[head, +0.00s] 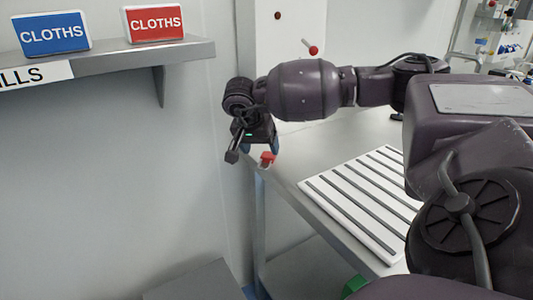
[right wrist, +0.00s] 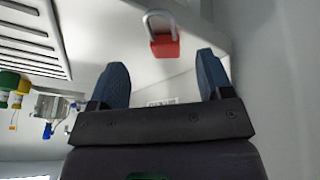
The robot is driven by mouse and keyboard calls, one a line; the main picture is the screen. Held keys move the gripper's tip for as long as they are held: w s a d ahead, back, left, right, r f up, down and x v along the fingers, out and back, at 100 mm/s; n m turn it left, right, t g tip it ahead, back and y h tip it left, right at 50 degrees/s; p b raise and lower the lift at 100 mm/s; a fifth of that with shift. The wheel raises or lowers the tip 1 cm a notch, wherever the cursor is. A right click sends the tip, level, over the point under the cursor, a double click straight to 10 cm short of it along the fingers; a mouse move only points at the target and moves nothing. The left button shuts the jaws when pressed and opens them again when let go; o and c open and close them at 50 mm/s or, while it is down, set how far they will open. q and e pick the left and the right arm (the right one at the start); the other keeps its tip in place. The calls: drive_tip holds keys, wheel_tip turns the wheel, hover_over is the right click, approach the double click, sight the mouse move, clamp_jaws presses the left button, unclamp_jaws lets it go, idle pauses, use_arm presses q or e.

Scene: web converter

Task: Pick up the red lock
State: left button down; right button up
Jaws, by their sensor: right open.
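The red lock (head: 267,158) lies near the left edge of the grey table. In the right wrist view the red lock (right wrist: 165,46) shows its red body and metal shackle, just beyond the fingertips and between their lines. My right gripper (head: 259,150) is directly above and close to the lock in the head view. Its two blue fingers (right wrist: 160,62) are apart with nothing between them. Whether a finger touches the lock cannot be told. My left gripper is not in view.
A white slatted panel (head: 362,197) lies on the table (head: 312,150) to the right of the lock. A wall shelf (head: 115,60) holds a blue and a red cloths box at upper left. A red-knobbed lever (head: 313,49) sticks out from the white panel behind.

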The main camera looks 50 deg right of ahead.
sight(267, 163)
drive_tip(key=shift+w+b+x, duration=0.2)
drive_tip(key=shift+b+x, duration=0.25)
drive_tip(key=shift+x, duration=2.3)
drive_tip(key=shift+d, duration=0.1)
drive_tip(key=shift+r, duration=0.1)
drive_tip(key=shift+c, duration=0.5)
drive_tip(key=c, duration=1)
